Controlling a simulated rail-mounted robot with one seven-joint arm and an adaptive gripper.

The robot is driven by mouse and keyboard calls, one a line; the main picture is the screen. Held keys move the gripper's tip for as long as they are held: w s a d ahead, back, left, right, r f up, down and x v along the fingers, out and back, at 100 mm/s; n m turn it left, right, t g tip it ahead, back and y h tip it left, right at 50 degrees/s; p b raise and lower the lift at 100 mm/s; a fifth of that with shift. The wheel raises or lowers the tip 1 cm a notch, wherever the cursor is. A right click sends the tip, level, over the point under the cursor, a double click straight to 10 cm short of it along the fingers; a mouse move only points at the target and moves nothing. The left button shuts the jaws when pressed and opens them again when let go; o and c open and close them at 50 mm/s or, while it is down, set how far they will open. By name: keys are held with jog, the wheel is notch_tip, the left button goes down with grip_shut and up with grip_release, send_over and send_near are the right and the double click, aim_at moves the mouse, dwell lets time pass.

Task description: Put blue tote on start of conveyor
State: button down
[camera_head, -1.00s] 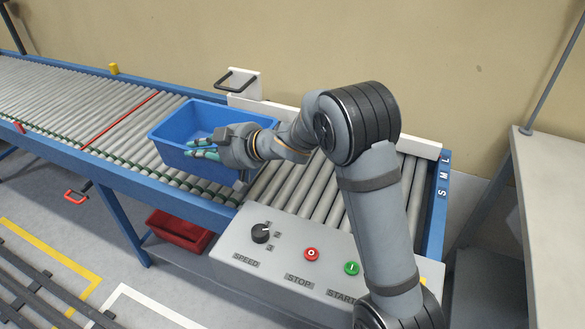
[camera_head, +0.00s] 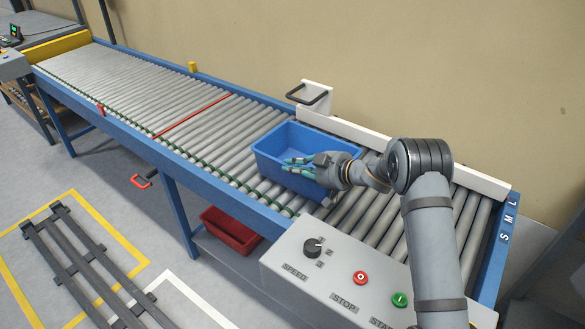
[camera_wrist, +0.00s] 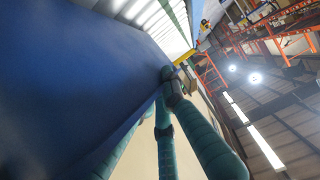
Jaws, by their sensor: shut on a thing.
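The blue tote (camera_head: 275,146) is an open-topped bin on the grey rollers of the conveyor (camera_head: 140,98), to the right of a red line across the rollers. My gripper (camera_head: 298,163) is shut on the tote's right-hand wall, with its teal fingers over the rim. The tote looks upright and empty where I can see inside. In the wrist view the tote's wall (camera_wrist: 75,75) fills the left side, with the teal fingers (camera_wrist: 170,120) against it. Whether the tote's base rests fully on the rollers is hard to tell.
A control panel (camera_head: 335,270) with a speed knob, stop and start buttons stands in front of the conveyor's right end. A red bin (camera_head: 230,230) sits below. A white guard with a black handle (camera_head: 308,95) is behind the tote. Rollers to the left are clear.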

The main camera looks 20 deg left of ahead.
jog(key=shift+f, duration=0.1)
jog(key=shift+f, duration=0.1)
jog(key=c, duration=2.4)
grip_release()
jog(key=shift+f, duration=0.2)
jog(key=o, duration=0.4)
jog(key=shift+r, duration=0.1)
jog(key=shift+o, duration=0.5)
jog(key=shift+d+r, duration=0.1)
jog(key=shift+r, duration=0.1)
jog(key=v, duration=1.1)
jog(key=shift+s+d, duration=0.2)
jog(key=shift+d, duration=0.2)
